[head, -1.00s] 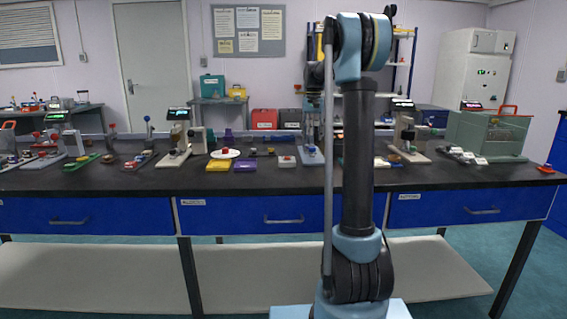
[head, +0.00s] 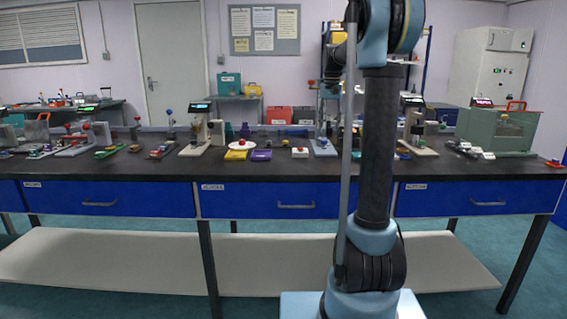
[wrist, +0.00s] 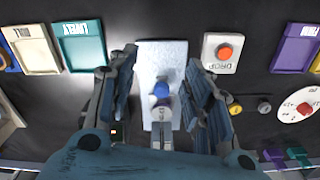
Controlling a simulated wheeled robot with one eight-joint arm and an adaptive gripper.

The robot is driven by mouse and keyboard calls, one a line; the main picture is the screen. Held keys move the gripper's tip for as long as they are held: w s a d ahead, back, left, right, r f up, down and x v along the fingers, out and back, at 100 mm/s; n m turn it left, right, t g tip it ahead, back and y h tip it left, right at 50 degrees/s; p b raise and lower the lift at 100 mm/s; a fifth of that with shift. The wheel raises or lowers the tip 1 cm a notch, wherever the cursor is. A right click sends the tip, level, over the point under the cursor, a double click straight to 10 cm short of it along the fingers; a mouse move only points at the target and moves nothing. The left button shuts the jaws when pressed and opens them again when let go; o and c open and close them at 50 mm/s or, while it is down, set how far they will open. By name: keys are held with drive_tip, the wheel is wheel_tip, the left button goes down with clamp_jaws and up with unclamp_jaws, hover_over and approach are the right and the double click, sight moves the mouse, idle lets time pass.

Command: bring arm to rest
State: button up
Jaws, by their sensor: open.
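My gripper (wrist: 160,62) points down over the bench in the wrist view, its two dark fingers spread apart. Between and below the fingers is a pale blue-grey stand (wrist: 163,58) with a blue round knob. Nothing is clearly gripped, and the gap to the knob cannot be judged. In the head view my upright arm (head: 378,150) fills the right of centre, its top cut off by the frame edge. The stand (head: 323,148) shows just left of the arm.
A white block with a red button (wrist: 222,52) lies right of the gripper. The black bench (head: 120,176) carries several instruments, including a green-grey cabinet (head: 497,130) at right.

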drive_tip(key=s+f+n, duration=0.1)
drive_tip(key=s+f, duration=0.3)
drive_tip(key=s, duration=0.7)
drive_tip(key=s+f+n, duration=0.1)
drive_tip(key=s+f, duration=0.4)
drive_tip(key=s, duration=0.7)
drive_tip(key=s+f+n+t, duration=0.1)
drive_tip(key=s+f, duration=1.6)
drive_tip(key=s, duration=0.1)
drive_tip(key=shift+t, duration=0.4)
drive_tip(key=shift+w+f, duration=0.15)
drive_tip(key=shift+w, duration=0.25)
